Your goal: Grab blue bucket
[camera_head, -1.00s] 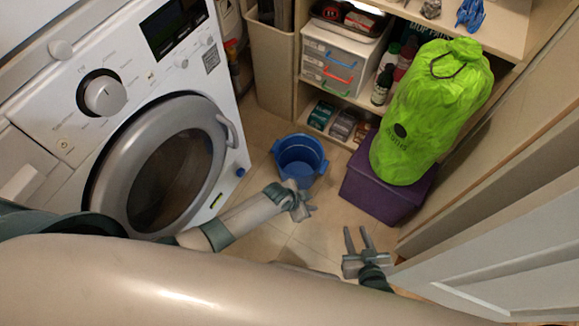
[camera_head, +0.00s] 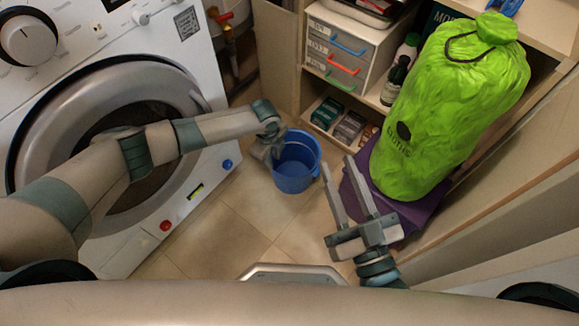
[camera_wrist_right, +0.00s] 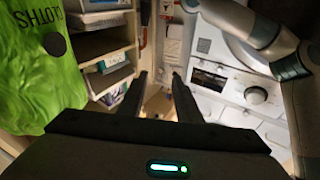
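The blue bucket (camera_head: 293,178) stands upright on the tiled floor in the head view, between the washing machine and the purple box. My left gripper (camera_head: 264,153) is at the bucket's left rim, pointing down. Its fingers are small and partly merge with the rim, so I cannot tell whether they touch or grip it. My right gripper (camera_head: 337,162) is open and empty, its two long fingers apart, right of the bucket and in front of the purple box. Its open fingers also show in the right wrist view (camera_wrist_right: 159,73). I cannot make out the bucket in that view.
The washing machine (camera_head: 188,215) fills the left side. A bright green bag (camera_head: 445,110) rests on the purple box (camera_head: 412,215) at right. Shelves with a drawer unit (camera_head: 335,55) and bottles stand behind. Bare floor (camera_head: 240,225) lies in front of the bucket.

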